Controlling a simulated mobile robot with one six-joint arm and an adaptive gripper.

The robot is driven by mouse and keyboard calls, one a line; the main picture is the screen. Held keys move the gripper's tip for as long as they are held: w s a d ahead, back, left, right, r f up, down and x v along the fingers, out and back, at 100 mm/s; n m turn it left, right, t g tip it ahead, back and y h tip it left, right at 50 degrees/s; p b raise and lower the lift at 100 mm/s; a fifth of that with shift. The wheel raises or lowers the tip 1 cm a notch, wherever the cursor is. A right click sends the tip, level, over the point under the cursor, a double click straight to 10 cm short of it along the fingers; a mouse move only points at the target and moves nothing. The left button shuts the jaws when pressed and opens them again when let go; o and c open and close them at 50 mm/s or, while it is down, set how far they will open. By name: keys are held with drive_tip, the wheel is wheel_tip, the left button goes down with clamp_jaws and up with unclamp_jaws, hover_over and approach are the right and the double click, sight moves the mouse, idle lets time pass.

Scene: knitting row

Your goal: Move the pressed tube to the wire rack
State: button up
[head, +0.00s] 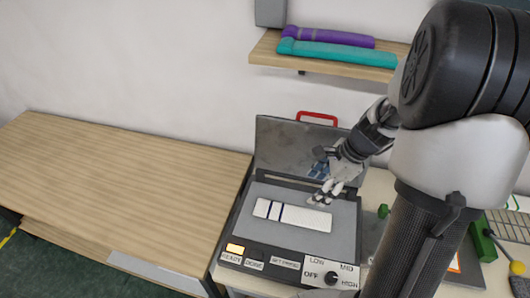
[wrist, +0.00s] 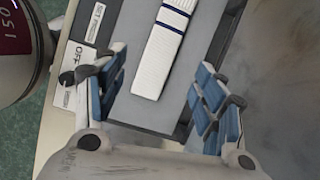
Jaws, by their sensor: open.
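The pressed tube (head: 292,215) is a flat white knitted strip with dark blue bands near its left end. It lies on the grey bed of the open press (head: 240,222). My gripper (head: 328,192) is above the bed at the tube's right end. In the wrist view the tube (wrist: 162,48) reaches in between the spread blue-padded fingers of my gripper (wrist: 161,68), touching neither. A wire rack (head: 510,226) shows at the right edge, partly hidden by my arm.
The press lid with a red handle (head: 318,117) stands raised behind the bed. A bare wooden table (head: 110,185) is left. A shelf (head: 270,58) holds purple and teal rolls.

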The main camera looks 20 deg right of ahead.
sight(293, 213)
drive_tip(key=shift+o, duration=1.3)
drive_tip(key=shift+w+d+f+m, duration=0.1)
drive_tip(key=shift+d+f+m, duration=0.65)
drive_tip(key=shift+f+m, duration=0.1)
drive_tip(key=shift+o, duration=0.3)
drive_tip(key=b+x, duration=0.4)
drive_tip(key=x, duration=0.7)
drive_tip(key=b+x, duration=0.1)
drive_tip(key=x, duration=0.3)
drive_tip(key=b+x, duration=0.1)
drive_tip(key=x, duration=0.1)
drive_tip(key=shift+w+f+b, duration=0.15)
drive_tip(key=shift+w+b, duration=0.2)
drive_tip(key=shift+c, duration=0.2)
drive_tip(key=c, duration=1)
drive_tip(key=shift+o, duration=0.2)
